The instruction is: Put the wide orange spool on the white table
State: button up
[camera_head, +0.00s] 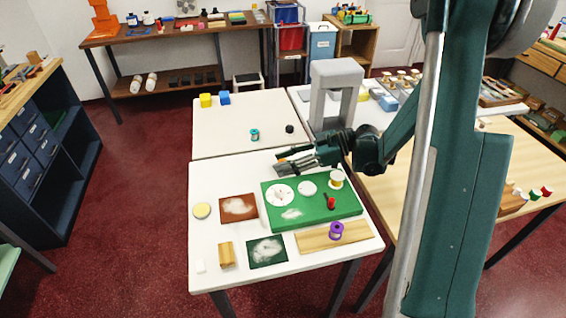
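A purple spool (336,231) stands on a wooden plank at the front. A small teal spool (254,134) stands on the rear white table (222,132). The front white table (205,245) carries the green board. My gripper (279,162) reaches left above the back of the front table, its fingers apart.
The green board (345,209) holds white discs and a red item (331,203). A grey arch (336,80) stands behind my gripper. The rear table's middle is clear.

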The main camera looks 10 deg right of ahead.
jog(key=p+v, duration=0.2)
jog(key=v, duration=1)
jog(key=shift+f, duration=0.1)
jog(key=shift+a, duration=0.1)
dwell(0.3)
jog(key=shift+a+r, duration=0.3)
jog(key=shift+r, duration=0.05)
jog(key=s+a+r+m+h, duration=0.6)
jog(key=s+a+r+m, duration=0.1)
jog(key=s+a+m, duration=0.1)
jog(key=s+d+r+m+t+h, duration=0.1)
jog(key=s+r+m+t+h, duration=0.1)
jog(key=s, duration=0.7)
jog(key=s+d+r+m+t+h, duration=0.1)
jog(key=s+r+m+t+h, duration=0.1)
jog(key=s+m+h, duration=0.3)
jog(key=shift+s+r, duration=0.6)
jog(key=shift+s, duration=1.25)
